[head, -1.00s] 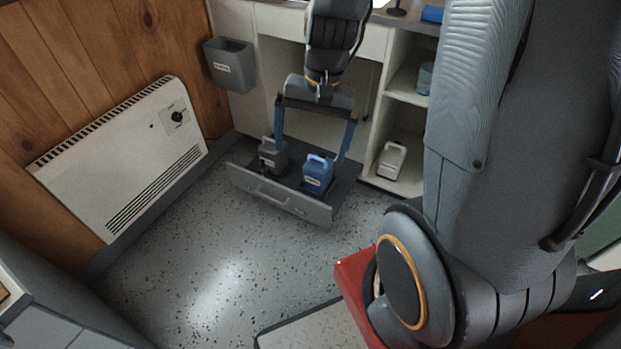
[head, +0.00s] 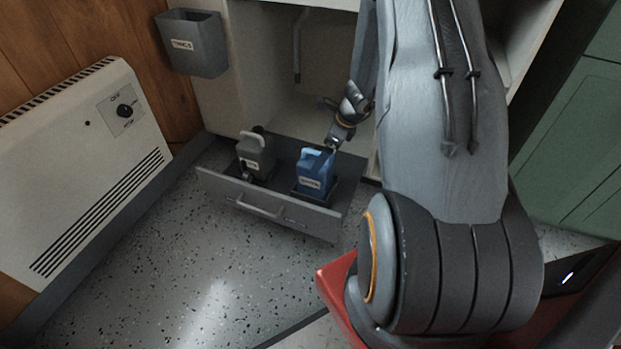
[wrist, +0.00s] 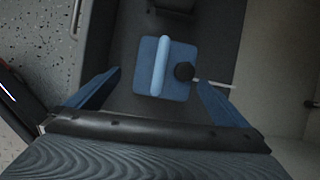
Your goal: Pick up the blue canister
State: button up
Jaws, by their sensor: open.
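The blue canister (head: 314,174) stands upright in the pulled-out drawer, at its right side, with a pale label and a lighter blue handle. My gripper (head: 333,143) is at the canister's upper right in the head view; my arm comes down from the right and its fingers are hard to make out there. In the wrist view I look down on the blue canister (wrist: 150,82), its handle and a dark round cap. My gripper (wrist: 159,79) is open there, its blue fingers to the left and right of the canister, with gaps on both sides. I cannot tell the height difference.
A grey canister (head: 254,158) stands left of the blue one in the same drawer (head: 215,184). A grey bin (head: 193,50) hangs on the cabinet side. A white heater (head: 75,170) is at the left wall. The speckled floor before the drawer is clear.

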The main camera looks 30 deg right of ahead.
aim_at(318, 186)
jog(key=shift+w+d+f+m, duration=0.15)
jog(key=shift+w+d+f, duration=0.05)
jog(key=shift+f, duration=0.25)
jog(key=shift+w+d+f+m, duration=0.15)
jog(key=shift+f, duration=0.3)
jog(key=b+x, duration=0.4)
jog(key=x, duration=0.3)
jog(key=shift+w+a+f, duration=0.1)
jog(key=shift+w+a, duration=0.05)
jog(key=c, duration=1.1)
